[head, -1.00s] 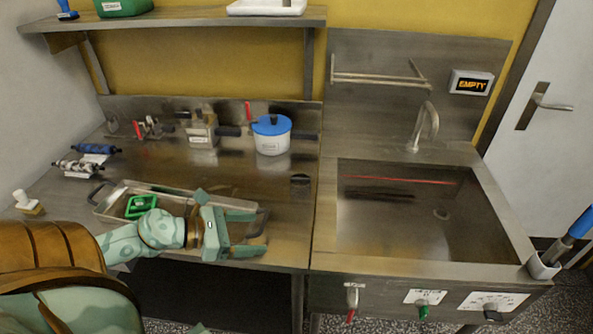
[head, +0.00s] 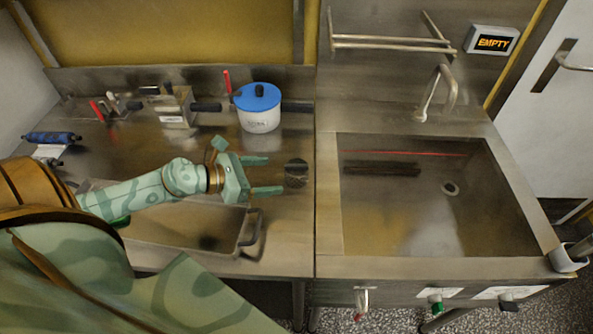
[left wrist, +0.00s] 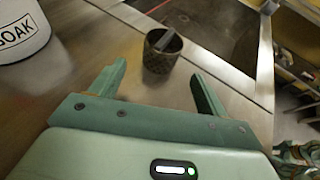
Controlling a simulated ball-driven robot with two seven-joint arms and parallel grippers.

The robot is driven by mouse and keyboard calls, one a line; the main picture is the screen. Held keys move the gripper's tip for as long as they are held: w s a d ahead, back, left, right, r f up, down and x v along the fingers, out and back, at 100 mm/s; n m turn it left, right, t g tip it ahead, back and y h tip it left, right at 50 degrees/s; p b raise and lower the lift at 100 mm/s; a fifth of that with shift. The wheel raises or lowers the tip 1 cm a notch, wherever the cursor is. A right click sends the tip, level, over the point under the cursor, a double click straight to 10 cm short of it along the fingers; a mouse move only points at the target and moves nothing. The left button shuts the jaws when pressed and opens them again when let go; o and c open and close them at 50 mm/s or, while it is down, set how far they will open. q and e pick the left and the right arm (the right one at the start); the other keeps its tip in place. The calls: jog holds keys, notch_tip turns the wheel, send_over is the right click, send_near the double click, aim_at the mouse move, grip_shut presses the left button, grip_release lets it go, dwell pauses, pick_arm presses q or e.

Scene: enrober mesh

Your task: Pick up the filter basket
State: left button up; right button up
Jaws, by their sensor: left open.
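The filter basket (head: 296,173) is a small dark mesh cup standing on the steel counter near the sink's left edge. In the left wrist view the basket (left wrist: 162,50) stands upright with a dark bar across its inside. My left gripper (head: 264,174) is open and empty, its fingers pointing right toward the basket. In the left wrist view the fingers (left wrist: 158,88) are spread apart, with the basket ahead of them and not touching them. My right gripper is not in view.
A white pot with a blue lid (head: 259,109) stands behind the basket. A steel tray (head: 190,237) with a raised handle lies below my left arm. The sink basin (head: 420,215) is to the right. A metal box (head: 175,108) stands at the back.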

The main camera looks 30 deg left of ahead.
aim_at(286, 174)
pick_arm(q)
jog(key=x, duration=0.9)
jog(key=shift+d+r, duration=0.15)
jog(key=c, duration=1.1)
